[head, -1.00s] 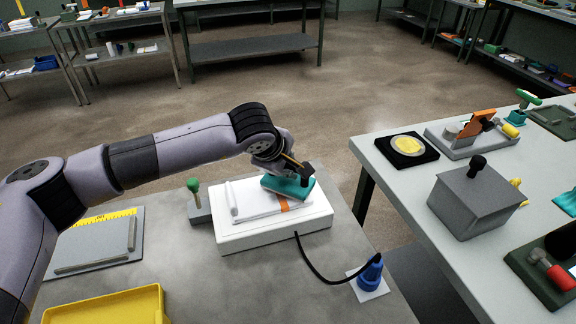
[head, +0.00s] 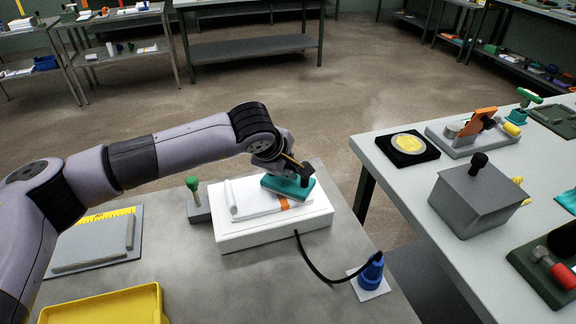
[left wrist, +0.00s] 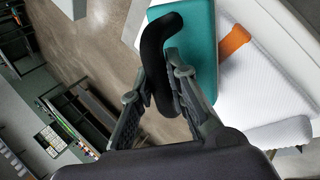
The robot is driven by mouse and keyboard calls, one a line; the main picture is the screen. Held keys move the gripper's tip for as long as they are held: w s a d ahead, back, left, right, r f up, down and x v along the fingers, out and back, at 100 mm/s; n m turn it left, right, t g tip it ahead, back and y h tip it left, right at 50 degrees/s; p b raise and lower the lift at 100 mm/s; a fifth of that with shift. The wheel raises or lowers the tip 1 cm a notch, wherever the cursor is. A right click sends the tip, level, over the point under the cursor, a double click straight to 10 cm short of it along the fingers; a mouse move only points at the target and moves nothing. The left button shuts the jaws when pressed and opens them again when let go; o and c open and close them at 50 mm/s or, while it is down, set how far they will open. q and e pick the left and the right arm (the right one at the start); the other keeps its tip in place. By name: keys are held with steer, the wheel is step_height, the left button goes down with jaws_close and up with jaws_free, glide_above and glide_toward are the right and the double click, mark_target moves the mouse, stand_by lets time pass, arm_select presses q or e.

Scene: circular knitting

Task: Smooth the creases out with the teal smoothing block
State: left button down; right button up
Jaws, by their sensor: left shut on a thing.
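The teal smoothing block (head: 289,187) is at the right end of a white folded cloth (head: 256,203), which lies on a white box-like bed (head: 273,235). An orange strip (head: 285,203) crosses the cloth beside the block. My left gripper (head: 296,172) is shut on the block's black handle. In the left wrist view the fingers (left wrist: 163,92) close around the black handle, with the teal block (left wrist: 190,45) below. I cannot tell whether the block presses the cloth. Creases are too small to make out. My right gripper is not in view.
A green-knobbed grey tool (head: 196,200) stands left of the bed. A black cord runs from the bed to a blue cone (head: 371,271). A yellow tray (head: 105,306) and a grey board with a yellow ruler (head: 95,243) lie left. Another table stands right, across a gap.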

arm_select(q)
steer(key=shift+f+b, duration=0.2)
steer(key=shift+b, duration=0.1)
steer(key=shift+s+a+f+b, duration=0.1)
steer(key=shift+s+a+b, duration=0.1)
steer(key=shift+a, duration=0.2)
steer(key=shift+s+a+f+b, duration=0.1)
steer(key=shift+a+b, duration=0.1)
steer(key=shift+a, duration=0.2)
steer(key=shift+s+a, duration=0.2)
steer(key=shift+a, duration=0.15)
steer(key=shift+f, duration=0.1)
steer(key=shift+d, duration=0.15)
